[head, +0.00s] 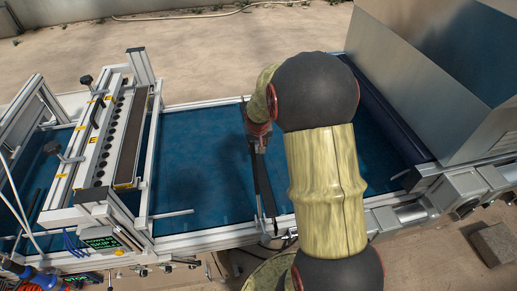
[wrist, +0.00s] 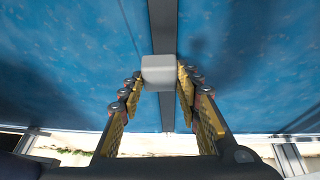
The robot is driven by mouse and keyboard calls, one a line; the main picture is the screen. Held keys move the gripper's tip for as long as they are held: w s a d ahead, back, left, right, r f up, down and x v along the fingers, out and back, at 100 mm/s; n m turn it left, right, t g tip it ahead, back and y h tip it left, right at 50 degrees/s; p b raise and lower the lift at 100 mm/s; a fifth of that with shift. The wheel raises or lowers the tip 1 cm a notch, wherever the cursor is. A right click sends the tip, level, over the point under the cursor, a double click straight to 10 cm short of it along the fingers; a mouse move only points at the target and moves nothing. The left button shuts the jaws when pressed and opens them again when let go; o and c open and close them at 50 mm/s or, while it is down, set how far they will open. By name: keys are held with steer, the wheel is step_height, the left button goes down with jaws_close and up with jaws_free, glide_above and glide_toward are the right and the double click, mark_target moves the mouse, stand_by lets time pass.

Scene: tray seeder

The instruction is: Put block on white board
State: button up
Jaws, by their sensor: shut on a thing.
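My gripper (wrist: 159,84) is shut on a small pale grey block (wrist: 158,70), held between the fingertips in the wrist view. The block is above the blue belt surface, in line with a dark bar (wrist: 163,25); I cannot tell whether it touches either. In the head view my arm reaches over the belt's right part, and the block cannot be made out there. A white board-like panel (head: 93,150) with a row of dark holes is on the seeder frame at the left; I cannot tell whether it is the task's white board.
The blue belt (head: 195,165) is clear between the seeder frame (head: 150,150) and my arm. A large metal housing (head: 400,50) stands at the right end. A small screen (head: 100,242) is at the front left. A grey block-like stone (head: 495,245) lies at the lower right.

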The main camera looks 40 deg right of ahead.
steer(key=shift+r+p, duration=0.55)
steer(key=shift+r, duration=1.7)
